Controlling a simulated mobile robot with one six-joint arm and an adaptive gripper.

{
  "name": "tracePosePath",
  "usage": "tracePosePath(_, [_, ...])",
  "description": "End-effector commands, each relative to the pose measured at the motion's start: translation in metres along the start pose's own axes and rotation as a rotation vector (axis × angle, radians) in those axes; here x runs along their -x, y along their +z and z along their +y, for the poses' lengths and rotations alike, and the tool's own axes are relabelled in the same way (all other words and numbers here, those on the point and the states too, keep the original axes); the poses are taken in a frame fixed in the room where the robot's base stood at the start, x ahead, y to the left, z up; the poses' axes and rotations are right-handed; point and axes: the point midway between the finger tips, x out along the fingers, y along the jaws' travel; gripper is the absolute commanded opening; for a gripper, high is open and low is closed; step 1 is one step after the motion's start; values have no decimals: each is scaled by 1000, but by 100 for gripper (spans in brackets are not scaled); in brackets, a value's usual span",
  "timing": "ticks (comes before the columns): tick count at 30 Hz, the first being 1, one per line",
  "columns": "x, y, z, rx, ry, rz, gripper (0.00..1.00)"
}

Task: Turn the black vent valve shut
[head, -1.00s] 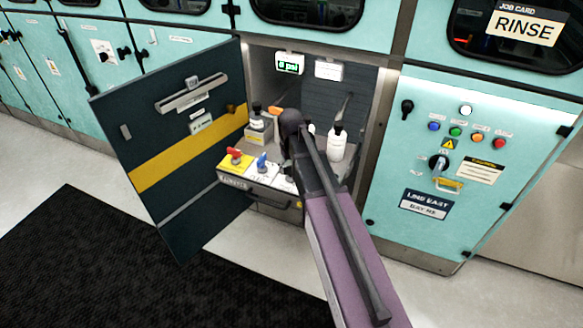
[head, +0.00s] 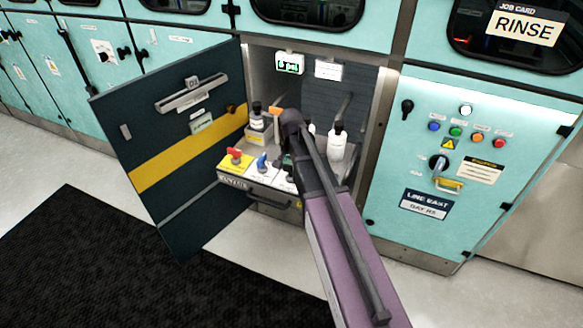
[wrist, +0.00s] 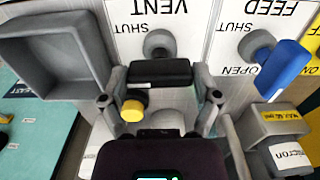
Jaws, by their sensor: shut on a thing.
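The black vent valve handle (wrist: 160,73) lies across the middle of the wrist view, below its round grey stem (wrist: 159,43) and the VENT and SHUT lettering. My gripper (wrist: 160,88) has a finger at each end of the handle and is shut on it. Any OPEN mark for the vent is hidden behind the handle and gripper. In the head view my arm covers most of the vent valve and gripper. The blue feed valve (wrist: 284,70) stands to the right in the wrist view, its handle slanted; it also shows in the head view (head: 262,160).
A red-handled valve (head: 236,155) sits on the yellow plate at the left. White bottles (head: 337,148) stand behind the valves inside the cabinet. The open dark door (head: 175,150) bounds the left side. A grey open box (wrist: 55,55) is close to my left finger.

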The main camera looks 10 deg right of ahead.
Motion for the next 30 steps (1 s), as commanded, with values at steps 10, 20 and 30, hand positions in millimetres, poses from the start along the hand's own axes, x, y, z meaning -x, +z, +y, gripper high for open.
tracePosePath(10, [0, 2, 2, -43, 5, -5, 32])
tracePosePath(20, [0, 2, 2, -42, 5, -4, 100])
tracePosePath(30, [0, 1, 1, -40, 2, -1, 100])
